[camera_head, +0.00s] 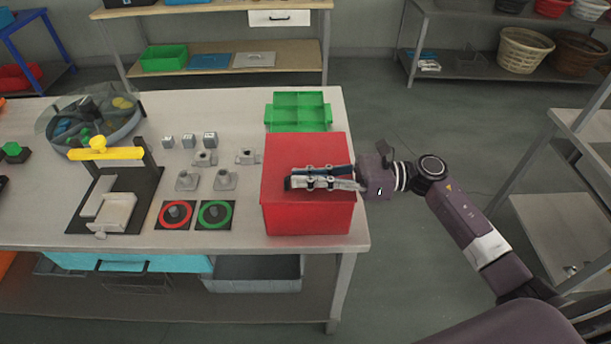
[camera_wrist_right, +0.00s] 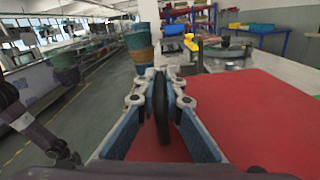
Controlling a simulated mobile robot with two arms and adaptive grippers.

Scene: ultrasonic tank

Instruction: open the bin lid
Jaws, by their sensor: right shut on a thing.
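The red bin (camera_head: 307,219) stands at the right front corner of the workbench. Its flat red lid (camera_head: 297,150) lies closed over the top, with no gap that I can make out. My right gripper (camera_head: 296,180) reaches in from the right, low over the middle of the lid. In the right wrist view, a dark upright handle (camera_wrist_right: 161,108) stands between the blue-padded fingers, and the gripper is shut on it. In the head view the gripper mostly hides the handle. My left gripper is not in view.
A green divided tray (camera_head: 299,110) sits just behind the bin. Small metal parts, a red-ringed pad (camera_head: 163,221), a green-ringed pad (camera_head: 228,221) and a yellow-topped fixture (camera_head: 120,154) are to its left. The floor right of the bench is clear up to a metal rack (camera_head: 553,225).

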